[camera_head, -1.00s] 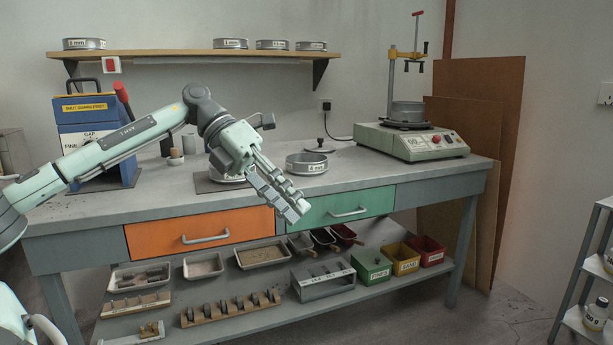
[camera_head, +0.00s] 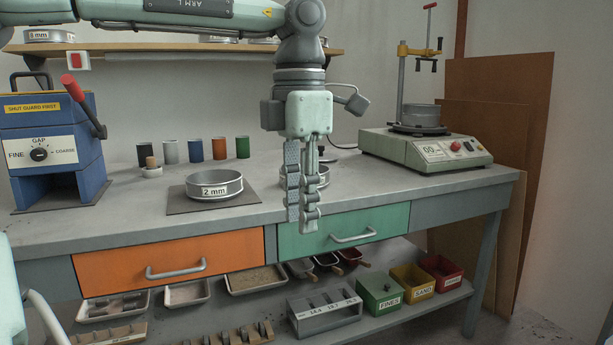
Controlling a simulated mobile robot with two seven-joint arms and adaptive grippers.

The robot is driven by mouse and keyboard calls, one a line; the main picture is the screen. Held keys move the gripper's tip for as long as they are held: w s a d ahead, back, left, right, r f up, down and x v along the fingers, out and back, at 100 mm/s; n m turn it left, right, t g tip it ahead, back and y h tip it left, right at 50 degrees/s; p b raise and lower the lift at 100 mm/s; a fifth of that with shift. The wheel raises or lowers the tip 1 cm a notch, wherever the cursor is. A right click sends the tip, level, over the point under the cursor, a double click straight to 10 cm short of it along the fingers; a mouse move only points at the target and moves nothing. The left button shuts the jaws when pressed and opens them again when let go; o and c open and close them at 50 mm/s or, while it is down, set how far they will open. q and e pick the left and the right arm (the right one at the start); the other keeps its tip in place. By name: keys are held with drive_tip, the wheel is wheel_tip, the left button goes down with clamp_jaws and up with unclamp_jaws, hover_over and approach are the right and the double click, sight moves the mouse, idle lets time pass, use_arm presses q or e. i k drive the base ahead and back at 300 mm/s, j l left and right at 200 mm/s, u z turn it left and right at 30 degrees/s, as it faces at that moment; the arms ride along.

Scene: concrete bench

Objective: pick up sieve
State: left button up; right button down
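Two sieves stand on the bench (camera_head: 130,230). A round metal sieve labelled "2 mm" (camera_head: 214,188) sits on a dark mat at the left. A second sieve (camera_head: 325,178) stands to its right, mostly hidden behind my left gripper, and its label is covered. My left gripper (camera_head: 302,222) points straight down in front of that second sieve, at the bench's front edge in the picture. Its fingers look apart, one nearer the camera, with nothing between them. It overlaps the sieve in view, but I see no hold on it. My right gripper is not in view.
A blue crusher (camera_head: 50,150) stands at the left, with several coloured cylinders (camera_head: 196,151) at the back. A sieve shaker (camera_head: 425,150) stands at the right. A shelf (camera_head: 130,48) with more sieves runs above.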

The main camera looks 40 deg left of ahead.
sight(324, 170)
drive_tip(key=i+j, duration=1.15)
drive_tip(key=j, duration=0.1)
